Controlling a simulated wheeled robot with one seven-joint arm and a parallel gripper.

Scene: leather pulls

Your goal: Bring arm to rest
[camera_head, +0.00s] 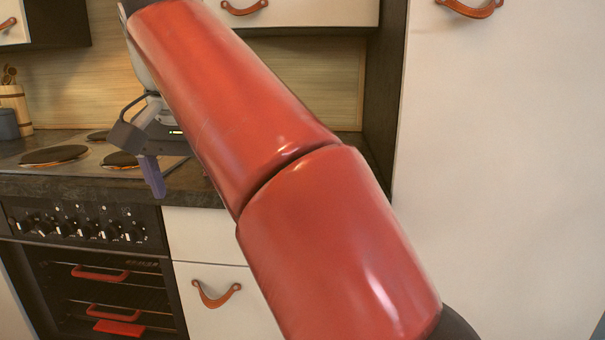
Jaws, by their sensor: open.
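My red arm (290,180) crosses the middle of the head view from the lower right to the top left. My gripper (154,180) hangs left of the arm, in front of the counter's front edge near the stove. It points downward and is open, with nothing seen between its fingers. The red arm links hide the wrist partly and much of the counter behind.
A cooktop with dark burners (54,155) lies left of my gripper, above an oven (100,290) with red handles. White drawers with leather pulls (216,293) stand below the counter. A tall white cabinet (500,180) fills the right side. A wooden utensil holder (16,108) stands far left.

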